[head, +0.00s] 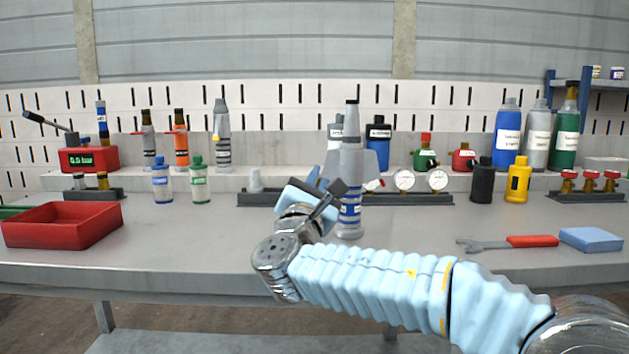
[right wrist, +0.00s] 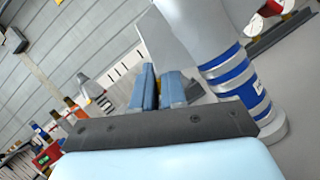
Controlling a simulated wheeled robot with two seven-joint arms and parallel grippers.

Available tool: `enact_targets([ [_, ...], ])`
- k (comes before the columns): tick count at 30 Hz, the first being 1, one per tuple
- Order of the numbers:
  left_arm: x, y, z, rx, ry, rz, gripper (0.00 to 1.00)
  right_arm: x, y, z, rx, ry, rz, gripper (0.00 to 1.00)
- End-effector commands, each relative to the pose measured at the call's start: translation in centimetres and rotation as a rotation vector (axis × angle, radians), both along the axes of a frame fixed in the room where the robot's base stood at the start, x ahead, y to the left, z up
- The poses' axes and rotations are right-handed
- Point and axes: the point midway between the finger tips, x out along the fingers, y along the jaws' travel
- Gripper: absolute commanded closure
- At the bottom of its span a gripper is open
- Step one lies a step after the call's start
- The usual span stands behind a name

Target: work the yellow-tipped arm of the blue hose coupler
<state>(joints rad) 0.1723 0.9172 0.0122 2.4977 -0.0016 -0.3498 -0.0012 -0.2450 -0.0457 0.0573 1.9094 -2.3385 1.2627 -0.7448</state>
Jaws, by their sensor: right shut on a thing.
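The blue hose coupler (head: 351,163) is a tall grey body with blue bands, standing upright near the middle of the bench. In the right wrist view its body (right wrist: 228,70) fills the upper right. My right gripper (head: 326,184) is at its left side. In the right wrist view the blue fingers (right wrist: 158,82) are close together, beside the body. A small bit of yellow shows between their tips, and I take it for the arm's tip. The rest of the arm is hidden by the fingers. My left gripper is not in view.
A red tray (head: 62,226) stands at the left. Bottles and gauges (head: 404,181) line the back behind the coupler. A wrench (head: 510,242) and a blue block (head: 590,239) lie at the right. The front left of the bench (head: 185,243) is clear.

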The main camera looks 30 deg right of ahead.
Motion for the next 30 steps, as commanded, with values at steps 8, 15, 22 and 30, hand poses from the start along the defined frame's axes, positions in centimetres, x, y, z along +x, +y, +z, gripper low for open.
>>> enact_targets([
  [8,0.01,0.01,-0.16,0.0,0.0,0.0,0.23,-0.11,-0.19,-0.16,-0.044,0.031,0.001,1.0],
  [15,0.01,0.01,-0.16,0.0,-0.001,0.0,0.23,-0.13,-0.23,-0.17,-0.048,0.034,0.0,1.0],
  [22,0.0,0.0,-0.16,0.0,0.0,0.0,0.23,-0.13,-0.24,-0.19,-0.047,0.034,-0.001,0.78],
  [30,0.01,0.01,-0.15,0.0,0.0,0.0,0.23,-0.13,-0.22,-0.14,-0.047,0.033,0.0,0.67],
])
